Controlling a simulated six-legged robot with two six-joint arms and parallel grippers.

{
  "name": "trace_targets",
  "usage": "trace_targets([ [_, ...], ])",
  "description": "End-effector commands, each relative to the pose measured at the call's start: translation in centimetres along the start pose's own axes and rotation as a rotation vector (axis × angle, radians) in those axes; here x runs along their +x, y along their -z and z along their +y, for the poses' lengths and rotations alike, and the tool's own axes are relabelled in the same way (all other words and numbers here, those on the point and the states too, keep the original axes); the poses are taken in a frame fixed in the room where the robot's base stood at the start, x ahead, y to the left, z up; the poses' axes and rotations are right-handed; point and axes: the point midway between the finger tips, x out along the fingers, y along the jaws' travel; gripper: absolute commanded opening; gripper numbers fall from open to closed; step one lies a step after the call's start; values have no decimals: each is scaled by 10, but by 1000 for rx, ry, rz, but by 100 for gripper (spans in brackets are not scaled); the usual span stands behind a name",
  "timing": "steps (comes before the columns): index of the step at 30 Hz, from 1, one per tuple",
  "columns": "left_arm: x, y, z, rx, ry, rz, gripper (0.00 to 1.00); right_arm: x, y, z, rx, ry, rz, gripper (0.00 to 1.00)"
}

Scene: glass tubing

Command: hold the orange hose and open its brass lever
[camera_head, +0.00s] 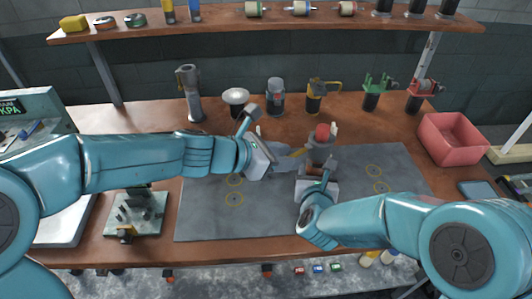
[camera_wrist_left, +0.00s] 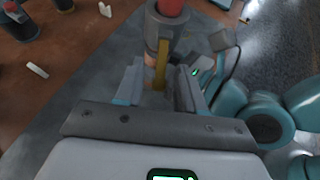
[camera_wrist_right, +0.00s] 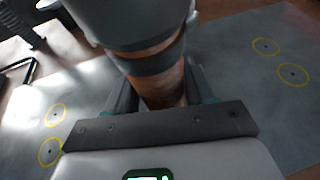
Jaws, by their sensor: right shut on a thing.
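The orange hose shows in the right wrist view (camera_wrist_right: 158,82) as a brownish-orange upright piece with dark bands, below a wide grey collar (camera_wrist_right: 125,22). My right gripper (camera_head: 316,172) is shut on it, one finger on each side. In the head view a grey fitting with a red top (camera_head: 322,131) stands above this grip. The brass lever (camera_head: 299,153) points left from the fitting; it also shows in the left wrist view (camera_wrist_left: 161,62). My left gripper (camera_head: 284,160) is open, its fingers on either side of the lever. Contact there cannot be told.
A grey mat (camera_head: 210,222) with yellow rings lies on the wooden bench. Several tools and holders stand behind, including a grey cylinder (camera_head: 276,97) and a white dish (camera_head: 236,97). A red bin (camera_head: 452,138) is at right, a metal fixture (camera_head: 137,212) at left. A shelf (camera_head: 220,22) runs above.

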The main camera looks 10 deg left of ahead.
Motion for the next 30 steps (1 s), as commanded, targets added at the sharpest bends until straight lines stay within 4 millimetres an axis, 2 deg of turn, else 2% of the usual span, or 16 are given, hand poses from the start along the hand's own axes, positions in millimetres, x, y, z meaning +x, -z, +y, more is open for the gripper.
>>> trace_targets([
  [6, -53, -1, 1, 0, -7, -3, 38, 0, 0, 0, 0, 1, 0, 8],
  [13, -92, -1, 1, 0, -4, -3, 38, 0, 0, 0, 0, 1, 0, 8],
  [18, -102, 0, 0, -1, -1, -1, 38, 0, 0, 0, 0, 1, 0, 8],
  [25, -102, 0, 0, -1, -1, 0, 38, 0, 0, 0, 1, 1, -1, 8],
  [27, -102, 0, 0, 4, -1, 0, 42, 0, 0, 0, 1, 1, -1, 8],
  [30, -102, -1, -2, 61, 8, -3, 42, 0, 0, 0, 1, 1, -1, 8],
])
